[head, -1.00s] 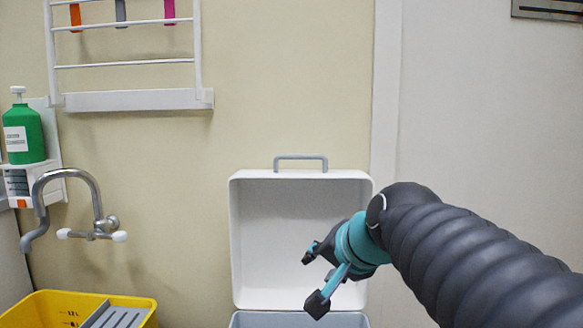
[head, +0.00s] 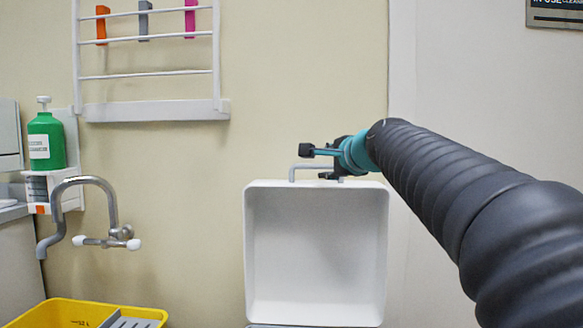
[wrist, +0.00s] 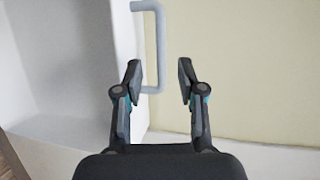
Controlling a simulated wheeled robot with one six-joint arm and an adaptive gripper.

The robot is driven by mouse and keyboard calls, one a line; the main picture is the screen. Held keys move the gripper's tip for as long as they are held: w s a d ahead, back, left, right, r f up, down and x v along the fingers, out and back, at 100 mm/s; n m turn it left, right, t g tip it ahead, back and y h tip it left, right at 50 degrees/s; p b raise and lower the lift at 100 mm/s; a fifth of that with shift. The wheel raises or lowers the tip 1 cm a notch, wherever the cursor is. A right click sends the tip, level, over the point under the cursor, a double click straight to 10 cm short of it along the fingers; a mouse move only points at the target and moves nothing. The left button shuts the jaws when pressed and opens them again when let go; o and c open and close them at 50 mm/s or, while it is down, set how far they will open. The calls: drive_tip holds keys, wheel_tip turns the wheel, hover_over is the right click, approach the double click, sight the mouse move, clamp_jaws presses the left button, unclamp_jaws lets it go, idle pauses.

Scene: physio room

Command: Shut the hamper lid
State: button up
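The hamper lid (head: 315,250) stands open and upright against the wall, its white hollow inside facing me. Only a thin strip of the hamper body shows below it at the bottom edge of the head view. A grey bar handle (head: 291,173) is on the lid's top edge; it also shows in the wrist view (wrist: 161,45). My gripper (head: 316,163) is at the handle's right part and hides some of it. In the wrist view, my gripper (wrist: 159,76) is open, with one end of the handle appearing between its fingers. I cannot tell whether they touch it.
A wall rack (head: 150,110) with coloured clips hangs at the upper left. A green pump bottle (head: 46,140), a tap (head: 110,215) and a yellow tub (head: 60,312) are at the left. The wall around the lid is bare.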

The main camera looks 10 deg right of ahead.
sight(314, 167)
drive_tip(key=x, duration=0.8)
drive_tip(key=shift+w+p, duration=0.1)
drive_tip(key=shift+p, duration=0.25)
clamp_jaws()
